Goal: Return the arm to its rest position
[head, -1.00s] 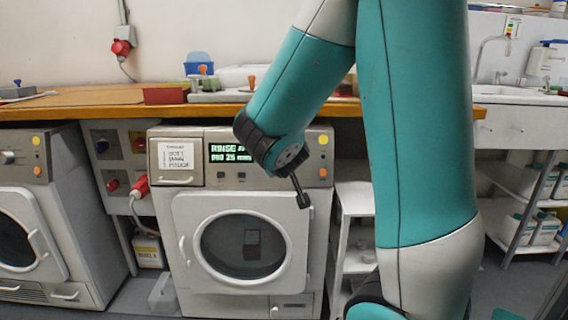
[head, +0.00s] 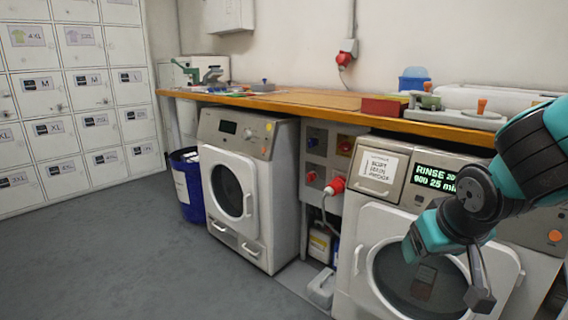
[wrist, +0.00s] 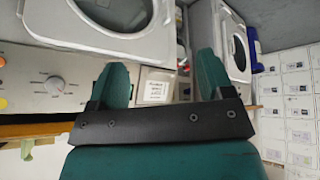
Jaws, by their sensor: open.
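My arm (head: 520,150) comes in from the right edge in the head view, teal with a black wrist joint, bent down in front of the right washing machine (head: 385,225). My gripper (head: 414,245) hangs in front of that machine's round door; its separate fingers are hard to make out there. In the wrist view my gripper (wrist: 162,62) shows two teal fingers standing well apart on a black bar. The gap between them is empty. I see nothing held.
A wooden counter (head: 300,99) runs above the machines, with a red tray (head: 385,107) on it. A second washing machine (head: 240,185), a blue bin (head: 188,185) and white lockers (head: 80,90) stand to the left. The grey floor (head: 120,255) at front left is clear.

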